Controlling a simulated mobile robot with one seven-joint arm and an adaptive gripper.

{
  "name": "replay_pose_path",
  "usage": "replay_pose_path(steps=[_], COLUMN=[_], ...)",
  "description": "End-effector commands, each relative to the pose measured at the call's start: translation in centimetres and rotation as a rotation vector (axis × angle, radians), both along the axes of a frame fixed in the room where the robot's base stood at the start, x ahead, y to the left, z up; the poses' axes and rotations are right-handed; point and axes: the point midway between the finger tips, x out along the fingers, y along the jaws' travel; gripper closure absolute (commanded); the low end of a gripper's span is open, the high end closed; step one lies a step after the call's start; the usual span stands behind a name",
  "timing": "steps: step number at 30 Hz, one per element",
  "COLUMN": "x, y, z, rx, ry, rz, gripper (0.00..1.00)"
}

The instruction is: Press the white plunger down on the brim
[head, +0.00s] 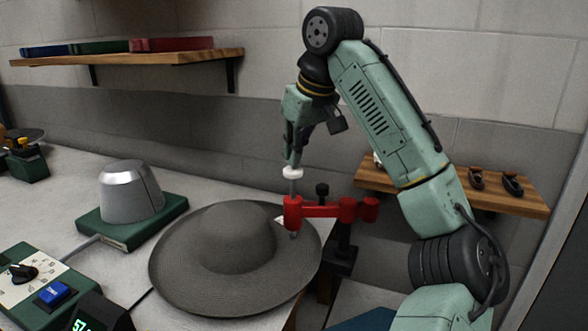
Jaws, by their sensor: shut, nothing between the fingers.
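The white plunger (292,171) is a round white knob on a grey shaft that stands above a red arm clamp (325,208). The clamp's arm reaches over the right part of the brim (190,275) of a grey wide-brimmed hat (235,235). The shaft's lower tip shows below the red block, close to the brim; I cannot tell if it touches. My gripper (292,160) points down with its fingers shut and empty, directly over the white knob. Its fingertips are at or just above the knob; contact is unclear.
A metal hat block (130,191) on a green base (165,213) stands left of the hat. A green control box (30,285) with a dial and blue button is at front left. A wooden shelf (520,200) with tools is at right. Another wooden shelf (120,57) is on the wall.

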Motion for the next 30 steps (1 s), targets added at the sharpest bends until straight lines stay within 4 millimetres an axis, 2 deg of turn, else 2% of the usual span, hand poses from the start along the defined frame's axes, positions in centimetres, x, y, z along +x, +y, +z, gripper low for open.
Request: replay_pose_path(steps=[30], x=[0.0], y=[0.0], z=[-3.2], rx=[0.0], ry=[0.0], rz=[0.0], gripper=[1.0])
